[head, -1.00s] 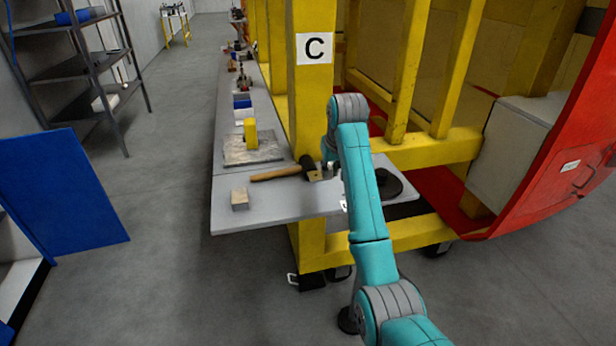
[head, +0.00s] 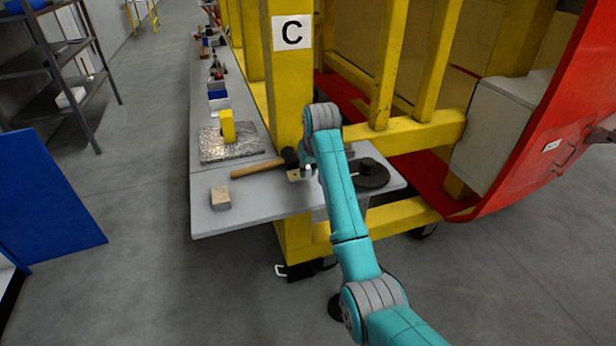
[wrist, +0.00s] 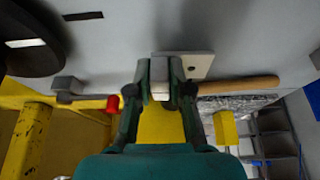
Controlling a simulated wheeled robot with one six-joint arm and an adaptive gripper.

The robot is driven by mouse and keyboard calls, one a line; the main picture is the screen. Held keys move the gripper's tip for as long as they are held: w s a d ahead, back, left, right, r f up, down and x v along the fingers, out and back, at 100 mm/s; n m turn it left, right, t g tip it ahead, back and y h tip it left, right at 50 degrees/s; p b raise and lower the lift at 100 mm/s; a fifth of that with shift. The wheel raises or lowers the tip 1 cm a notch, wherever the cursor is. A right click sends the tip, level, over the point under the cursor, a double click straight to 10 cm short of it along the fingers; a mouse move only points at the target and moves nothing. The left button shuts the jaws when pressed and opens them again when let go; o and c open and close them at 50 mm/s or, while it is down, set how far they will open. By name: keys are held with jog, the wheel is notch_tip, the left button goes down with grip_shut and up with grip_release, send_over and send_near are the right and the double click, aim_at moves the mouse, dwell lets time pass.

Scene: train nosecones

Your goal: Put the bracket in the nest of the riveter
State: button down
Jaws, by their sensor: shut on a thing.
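My gripper (wrist: 174,78) is shut on the bracket (wrist: 198,63), a small light grey plate with a hole. In the wrist view the plate sticks out to the upper right of the fingertips. In the head view my gripper (head: 309,171) is mostly hidden by my arm, and a small tan corner of the bracket (head: 293,175) shows beside it, above the grey bench near the hammer. A dark round-based thing (head: 374,178) stands on the bench to the right; it is at the upper left of the wrist view (wrist: 25,62). I cannot tell whether it is the riveter. No nest can be made out.
A wooden-handled hammer (head: 257,168) lies beside my gripper. A tan block (head: 221,198) sits near the bench's front-left corner. A yellow piece (head: 227,125) stands on a metal plate (head: 214,150). A yellow frame post (head: 288,90) rises behind.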

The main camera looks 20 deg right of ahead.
aim_at(309, 176)
jog(key=shift+f, duration=1.5)
jog(key=shift+f, duration=0.1)
jog(key=c, duration=1.1)
grip_release()
